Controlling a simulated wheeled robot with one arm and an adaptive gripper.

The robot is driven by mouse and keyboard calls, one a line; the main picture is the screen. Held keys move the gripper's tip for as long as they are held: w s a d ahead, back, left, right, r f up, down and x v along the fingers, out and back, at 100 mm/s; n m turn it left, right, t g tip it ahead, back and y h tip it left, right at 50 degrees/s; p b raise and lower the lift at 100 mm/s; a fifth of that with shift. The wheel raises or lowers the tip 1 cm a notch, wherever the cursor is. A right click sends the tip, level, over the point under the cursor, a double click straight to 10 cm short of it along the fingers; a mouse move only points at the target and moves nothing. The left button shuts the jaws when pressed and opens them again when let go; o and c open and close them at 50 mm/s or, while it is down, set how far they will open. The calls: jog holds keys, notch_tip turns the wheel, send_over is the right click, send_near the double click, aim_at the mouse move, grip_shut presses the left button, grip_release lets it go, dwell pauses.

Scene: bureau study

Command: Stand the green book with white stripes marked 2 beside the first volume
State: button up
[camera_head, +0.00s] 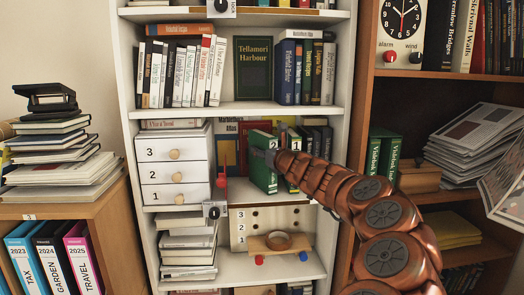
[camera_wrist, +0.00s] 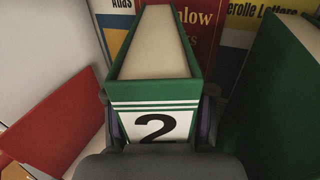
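The green book with white stripes marked 2 (camera_wrist: 153,122) stands upright with its spine toward me in the wrist view, its pale page top showing. In the head view its green cover (camera_head: 260,178) shows on the middle shelf. My gripper (camera_head: 268,156) has a finger on each side of its spine, also seen in the wrist view (camera_wrist: 158,118), and looks shut on it. The first volume, a green book marked 1 (camera_head: 293,183), stands just to its right in the head view.
A white drawer box (camera_head: 175,165) stands left on the same shelf. Taller books, one red (camera_wrist: 195,30), stand behind. The white bookcase's side wall (camera_head: 342,110) rises close to my arm.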

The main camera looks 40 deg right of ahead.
jog(key=shift+r, duration=0.1)
jog(key=shift+s, duration=0.15)
jog(key=v, duration=1.1)
jog(key=shift+s+b, duration=0.35)
jog(key=shift+b, duration=0.05)
jog(key=shift+a, duration=0.2)
